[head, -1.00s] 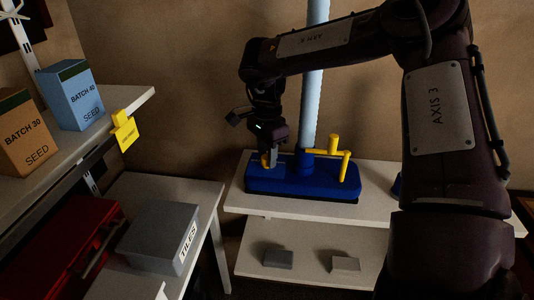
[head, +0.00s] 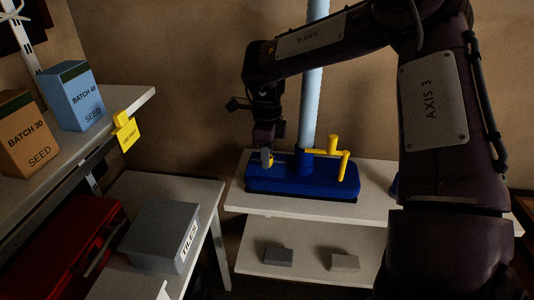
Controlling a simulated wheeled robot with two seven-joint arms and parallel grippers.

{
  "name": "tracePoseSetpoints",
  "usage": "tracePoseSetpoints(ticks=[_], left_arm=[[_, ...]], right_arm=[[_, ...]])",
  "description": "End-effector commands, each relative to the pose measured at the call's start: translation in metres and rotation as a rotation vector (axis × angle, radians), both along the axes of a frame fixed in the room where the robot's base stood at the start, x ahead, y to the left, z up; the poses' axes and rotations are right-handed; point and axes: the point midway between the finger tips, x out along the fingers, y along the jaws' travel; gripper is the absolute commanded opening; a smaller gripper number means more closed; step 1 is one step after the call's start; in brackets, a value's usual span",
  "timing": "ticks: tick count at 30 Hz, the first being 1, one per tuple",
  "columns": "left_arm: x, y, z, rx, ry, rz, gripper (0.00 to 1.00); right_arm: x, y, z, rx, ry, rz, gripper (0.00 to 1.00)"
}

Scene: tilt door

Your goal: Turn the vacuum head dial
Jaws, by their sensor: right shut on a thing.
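The blue vacuum head (head: 310,187) lies on a white shelf, with a pale blue tube (head: 312,95) rising from it. A yellow crank-like handle (head: 341,155) stands on its right part. The dial (head: 271,160), small and yellow, is on its left part and mostly hidden by my right gripper (head: 267,159). My right gripper points down from above and is shut on the dial. My left gripper is not in view.
A lower shelf (head: 300,258) carries two small grey blocks. At left are a grey TILES box (head: 160,236), a red case (head: 65,245) and two seed boxes, BATCH 30 (head: 25,135) and BATCH 40 (head: 72,96). A yellow tag (head: 126,131) hangs from the upper left shelf edge.

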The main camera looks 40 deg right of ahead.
Motion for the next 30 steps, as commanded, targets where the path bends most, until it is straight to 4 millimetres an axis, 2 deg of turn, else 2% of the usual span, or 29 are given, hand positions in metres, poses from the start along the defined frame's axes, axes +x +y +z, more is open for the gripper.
tracePoseSetpoints(ticks=[23,30], left_arm=[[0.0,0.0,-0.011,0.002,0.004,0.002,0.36],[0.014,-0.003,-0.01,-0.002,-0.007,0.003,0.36]], right_arm=[[0.001,-0.001,0.001,-0.001,-0.006,-0.738,0.07],[0.002,-0.001,0.001,-0.001,-0.006,-0.956,0.07]])
